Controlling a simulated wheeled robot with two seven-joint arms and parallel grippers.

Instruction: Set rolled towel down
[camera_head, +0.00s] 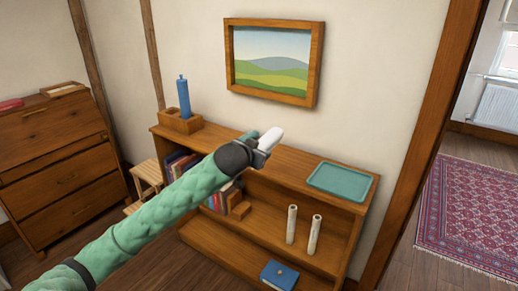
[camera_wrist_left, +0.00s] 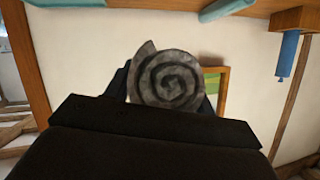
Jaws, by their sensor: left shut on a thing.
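My left gripper (camera_head: 262,152) is shut on a rolled towel, above the top of the wooden shelf unit. In the left wrist view the rolled towel (camera_wrist_left: 167,84) shows its grey spiral end between the dark fingers. In the head view a pale, rounded end of the rolled towel (camera_head: 271,138) sticks up beyond the gripper. The gripper hides the rest of it. I cannot tell whether the towel touches the shelf top. My right gripper is not in view.
A teal tray (camera_head: 340,181) lies on the shelf top (camera_head: 290,163) to the right. A teal piece (camera_head: 247,135) shows behind the gripper. A blue bottle (camera_head: 184,97) stands in a wooden box at left. Two pale upright rolls (camera_head: 292,223) and a blue book (camera_head: 279,275) are below.

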